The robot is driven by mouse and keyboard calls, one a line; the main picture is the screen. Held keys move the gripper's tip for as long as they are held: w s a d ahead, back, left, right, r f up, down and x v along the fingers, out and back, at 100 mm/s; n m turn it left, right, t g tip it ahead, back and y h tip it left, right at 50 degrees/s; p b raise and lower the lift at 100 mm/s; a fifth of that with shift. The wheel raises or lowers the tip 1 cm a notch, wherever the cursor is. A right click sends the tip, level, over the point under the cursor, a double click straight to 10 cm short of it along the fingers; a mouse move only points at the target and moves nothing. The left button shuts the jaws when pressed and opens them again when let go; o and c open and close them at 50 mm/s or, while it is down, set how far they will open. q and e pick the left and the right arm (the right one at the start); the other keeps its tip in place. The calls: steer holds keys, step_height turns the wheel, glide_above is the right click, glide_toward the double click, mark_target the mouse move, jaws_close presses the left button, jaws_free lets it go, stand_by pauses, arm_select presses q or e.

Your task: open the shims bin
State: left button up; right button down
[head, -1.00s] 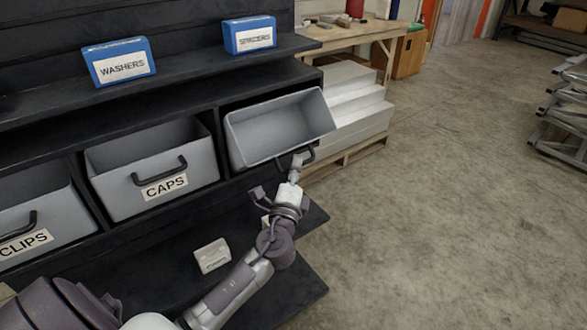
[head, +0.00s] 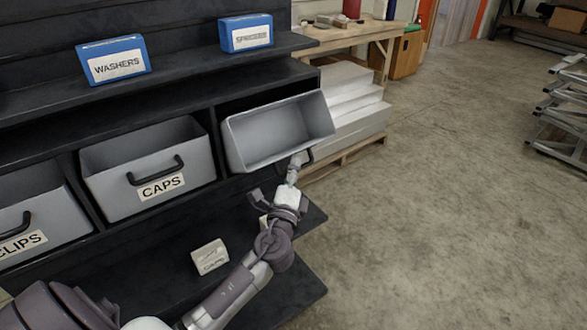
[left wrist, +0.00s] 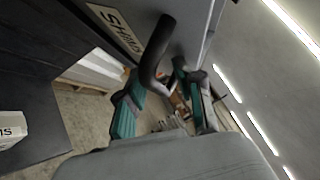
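The shims bin (head: 275,138) is a grey bin at the right end of the shelf row. It is tilted forward out of its bay, and its empty-looking inside shows. Its SHIMS label (left wrist: 113,30) and black handle (left wrist: 157,52) show in the left wrist view. My left gripper (head: 298,160) is at the bin's front lower right in the head view. In the head view the fingertips are small and partly hidden. My right gripper is not in view.
The CAPS bin (head: 150,165) and CLIPS bin (head: 30,215) sit to the left. Blue WASHERS (head: 113,62) and SPACERS (head: 246,35) boxes stand above. A small labelled box (head: 209,257) is on the lower shelf. White stacked blocks (head: 350,105) stand behind; open floor lies right.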

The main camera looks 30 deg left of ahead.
arm_select(q)
steer(key=shift+r, duration=0.1)
steer(key=v, duration=1.2)
